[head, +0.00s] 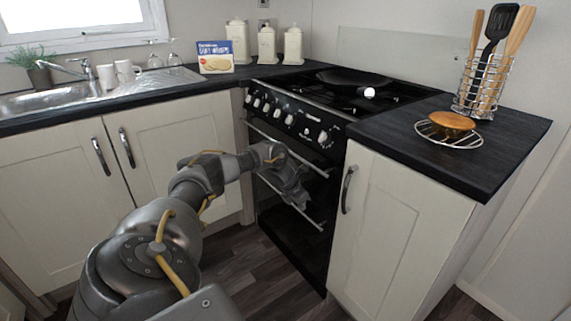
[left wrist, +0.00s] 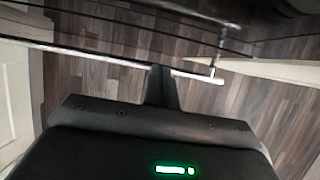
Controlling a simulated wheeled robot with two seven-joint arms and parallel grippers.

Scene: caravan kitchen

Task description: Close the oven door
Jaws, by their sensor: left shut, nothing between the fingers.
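The black oven (head: 318,160) stands between the cream cabinets, with a bar handle on its upper door and another lower down. The oven door (head: 285,222) looks upright and about flush with the front; I cannot tell whether a small gap remains. My left gripper (head: 298,196) is shut and empty, in front of the oven between the two bars, and hides part of the door. In the left wrist view, the shut fingers (left wrist: 162,84) overlap a metal bar handle (left wrist: 95,57); I cannot tell whether they touch it. My right gripper is out of view.
A pan (head: 352,78) sits on the hob. A cabinet with a dark handle (head: 347,188) stands close on the oven's right. The worktop on the right holds a utensil rack (head: 482,92) and bread on a wire stand (head: 450,122). The wooden floor (head: 235,268) in front is clear.

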